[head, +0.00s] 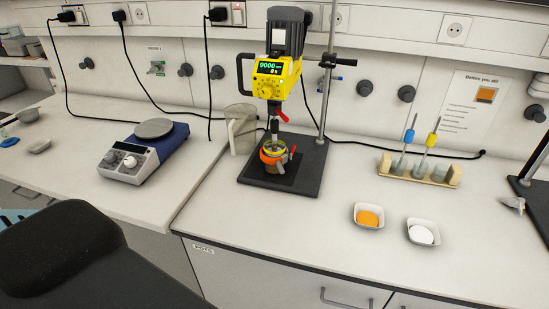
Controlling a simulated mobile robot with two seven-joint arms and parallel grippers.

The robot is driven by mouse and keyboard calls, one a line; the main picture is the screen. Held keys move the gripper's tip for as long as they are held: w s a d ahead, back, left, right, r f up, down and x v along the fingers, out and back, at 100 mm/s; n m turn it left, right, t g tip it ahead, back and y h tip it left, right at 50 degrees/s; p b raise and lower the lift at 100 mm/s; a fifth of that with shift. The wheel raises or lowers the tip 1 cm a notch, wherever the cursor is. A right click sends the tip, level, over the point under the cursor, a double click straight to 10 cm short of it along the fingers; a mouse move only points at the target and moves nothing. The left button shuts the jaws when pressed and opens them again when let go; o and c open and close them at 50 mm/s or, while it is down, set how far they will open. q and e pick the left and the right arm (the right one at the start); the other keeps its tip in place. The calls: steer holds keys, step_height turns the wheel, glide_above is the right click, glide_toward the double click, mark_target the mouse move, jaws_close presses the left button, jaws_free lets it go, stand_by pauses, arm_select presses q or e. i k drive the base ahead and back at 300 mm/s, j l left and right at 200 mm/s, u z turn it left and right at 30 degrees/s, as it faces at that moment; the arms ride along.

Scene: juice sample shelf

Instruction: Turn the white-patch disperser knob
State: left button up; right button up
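A yellow disperser (285,68) with a dark motor housing hangs on a stand near the middle of the bench. A pale patch (278,37) shows on its motor housing. Its lit display (270,66) appears to read 9000. A small yellow knob (266,88) sits on its front below the display; its exact setting is too small to read. The shaft goes down to a small vessel with orange contents (272,153) on the dark stand base (306,183). Neither of my grippers is in view.
A stirring hotplate (143,152) stands to the left and a pale jug (240,130) behind. To the right are a tool rack (440,180), dishes of orange (369,228) and white (436,245) material, and part of another stand. A black seat-like shape (60,250) fills the lower left.

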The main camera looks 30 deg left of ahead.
mark_target(265, 93)
steer(key=j+u, duration=0.1)
steer(key=u, duration=0.35)
steer(key=j+u, duration=0.1)
steer(key=u, duration=0.4)
steer(key=i, duration=0.05)
